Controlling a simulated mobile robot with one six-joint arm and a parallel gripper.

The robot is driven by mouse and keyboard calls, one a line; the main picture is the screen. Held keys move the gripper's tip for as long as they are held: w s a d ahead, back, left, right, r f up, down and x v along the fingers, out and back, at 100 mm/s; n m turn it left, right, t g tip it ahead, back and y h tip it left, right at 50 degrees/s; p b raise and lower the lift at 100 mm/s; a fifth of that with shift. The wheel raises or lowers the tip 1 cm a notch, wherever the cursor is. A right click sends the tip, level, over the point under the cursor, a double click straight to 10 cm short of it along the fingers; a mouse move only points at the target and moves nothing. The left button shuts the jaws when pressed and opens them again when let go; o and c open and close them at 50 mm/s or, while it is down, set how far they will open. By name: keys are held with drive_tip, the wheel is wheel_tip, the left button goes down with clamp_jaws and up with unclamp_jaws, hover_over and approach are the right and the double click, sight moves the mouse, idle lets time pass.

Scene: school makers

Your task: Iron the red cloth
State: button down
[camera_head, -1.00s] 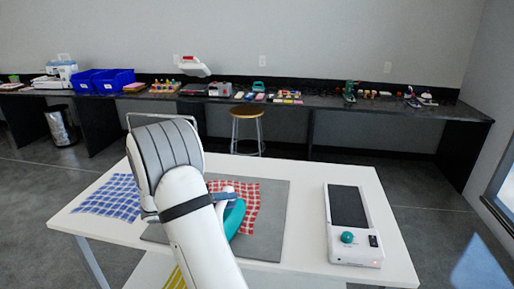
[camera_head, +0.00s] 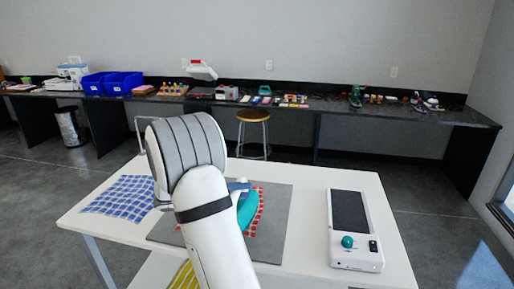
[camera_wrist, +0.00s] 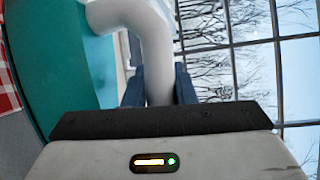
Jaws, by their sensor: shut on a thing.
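The red checked cloth (camera_head: 259,212) lies on a grey mat (camera_head: 273,236) on the white table, mostly hidden behind my arm and the iron. A teal iron (camera_head: 246,212) sits over the cloth, with red checks showing along its right side. My gripper (camera_wrist: 159,88) is shut on the iron's white handle (camera_wrist: 157,45) in the wrist view. The teal body of the iron (camera_wrist: 70,60) fills the left of that view, with a bit of red cloth (camera_wrist: 7,90) at the edge. Whether the iron presses on the cloth cannot be told.
A blue checked cloth (camera_head: 121,195) lies at the table's left, and a yellow striped cloth (camera_head: 184,276) lies low at the front. A white device with a dark top and green knob (camera_head: 353,228) stands at the right. A stool (camera_head: 253,117) stands behind the table.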

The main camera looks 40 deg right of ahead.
drive_tip(key=shift+r+p, duration=0.45)
drive_tip(key=shift+r, duration=0.95)
